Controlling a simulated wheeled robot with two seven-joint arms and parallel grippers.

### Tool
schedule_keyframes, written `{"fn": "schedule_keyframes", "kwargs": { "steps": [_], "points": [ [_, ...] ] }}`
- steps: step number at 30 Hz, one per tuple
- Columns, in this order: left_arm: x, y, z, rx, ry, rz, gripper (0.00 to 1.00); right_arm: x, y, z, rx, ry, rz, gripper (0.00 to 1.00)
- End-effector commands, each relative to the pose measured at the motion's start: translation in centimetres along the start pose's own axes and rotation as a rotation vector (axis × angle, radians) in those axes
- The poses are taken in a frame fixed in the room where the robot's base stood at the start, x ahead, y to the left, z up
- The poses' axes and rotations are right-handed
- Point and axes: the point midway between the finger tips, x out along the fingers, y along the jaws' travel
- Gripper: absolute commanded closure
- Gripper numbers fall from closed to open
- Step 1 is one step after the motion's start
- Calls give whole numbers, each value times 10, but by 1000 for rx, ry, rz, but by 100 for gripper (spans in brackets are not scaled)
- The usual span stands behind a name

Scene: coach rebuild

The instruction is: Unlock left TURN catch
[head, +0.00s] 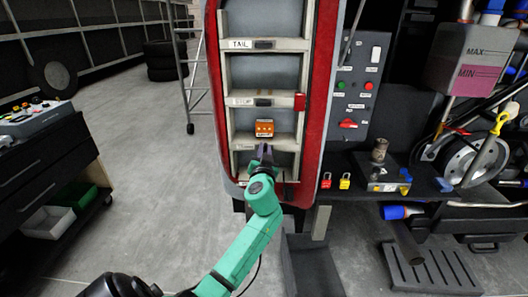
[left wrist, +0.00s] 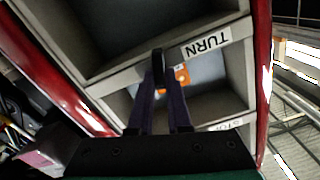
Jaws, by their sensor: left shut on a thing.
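The red-edged lamp housing (head: 326,75) stands upright ahead of me, with grey shelves labelled TAIL, STOP and TURN. My left gripper (head: 263,150) is at the low shelf, below an orange part (head: 264,128). In the left wrist view, my left gripper (left wrist: 160,92) is shut on the small black TURN catch (left wrist: 158,62), on the bar beside the TURN label (left wrist: 207,43). The fingers cover part of the catch, so I cannot tell whether it is turned. The orange part also shows behind the fingertips (left wrist: 182,76). My right gripper is not in view.
A switch panel (head: 360,90) stands right of the housing. Open floor (head: 150,150) lies to the left.

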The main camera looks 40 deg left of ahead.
Motion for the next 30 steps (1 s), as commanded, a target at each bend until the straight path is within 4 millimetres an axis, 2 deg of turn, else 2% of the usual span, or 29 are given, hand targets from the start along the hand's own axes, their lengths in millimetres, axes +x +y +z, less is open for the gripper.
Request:
{"fn": "schedule_keyframes", "kwargs": {
  "steps": [14, 30],
  "points": [
    [0, 6, 3, 453, -3, 2, 100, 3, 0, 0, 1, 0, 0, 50],
    [0, 10, 5, 958, -3, 2, 100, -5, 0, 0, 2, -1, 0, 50]
  ]
}}
